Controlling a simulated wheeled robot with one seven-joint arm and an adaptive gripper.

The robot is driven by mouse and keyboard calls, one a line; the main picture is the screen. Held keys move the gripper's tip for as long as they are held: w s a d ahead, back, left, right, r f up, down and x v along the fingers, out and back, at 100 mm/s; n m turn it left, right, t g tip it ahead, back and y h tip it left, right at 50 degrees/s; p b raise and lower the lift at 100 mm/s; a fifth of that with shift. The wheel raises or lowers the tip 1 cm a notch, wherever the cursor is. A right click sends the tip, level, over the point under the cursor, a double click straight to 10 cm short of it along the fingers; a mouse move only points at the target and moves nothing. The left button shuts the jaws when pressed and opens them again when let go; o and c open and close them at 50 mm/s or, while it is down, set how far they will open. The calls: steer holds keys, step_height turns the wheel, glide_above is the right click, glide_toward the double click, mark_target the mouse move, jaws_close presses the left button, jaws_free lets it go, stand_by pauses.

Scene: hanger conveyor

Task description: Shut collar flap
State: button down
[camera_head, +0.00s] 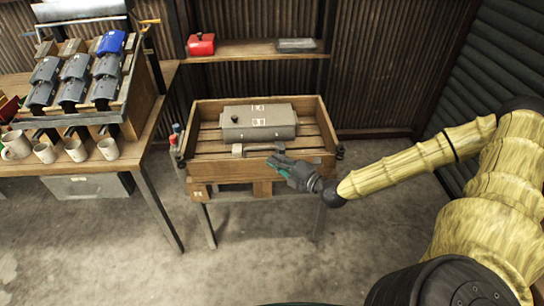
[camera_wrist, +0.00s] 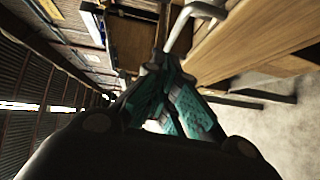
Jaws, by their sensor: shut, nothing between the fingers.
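My gripper (camera_head: 277,162) is at the front edge of a wooden tray table, its teal fingers together with nothing between them. The fingers also show in the wrist view (camera_wrist: 172,100). A thin grey bar (camera_head: 262,147) with a block at its left end lies just beyond the fingertips. In the wrist view a grey rod (camera_wrist: 183,28) passes close to the fingers; I cannot tell whether they touch. Behind the bar sits a grey metal box (camera_head: 262,124) with a dark knob and pale labels. I cannot make out for certain which part is the collar flap.
The wooden tray table (camera_head: 200,189) has raised sides. At left, a bench holds several mugs (camera_head: 75,150) and a sloped rack of grey and blue pieces (camera_head: 75,68). A back shelf (camera_head: 255,48) carries a red box (camera_head: 201,44) and a grey case (camera_head: 296,45). Floor in front is clear.

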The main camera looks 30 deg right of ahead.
steer(key=v, duration=0.7)
steer(key=shift+s+r+p, duration=0.25)
steer(key=shift+s+p, duration=0.1)
steer(key=shift+p, duration=0.05)
steer(key=shift+a, duration=0.1)
steer(key=shift+a, duration=0.1)
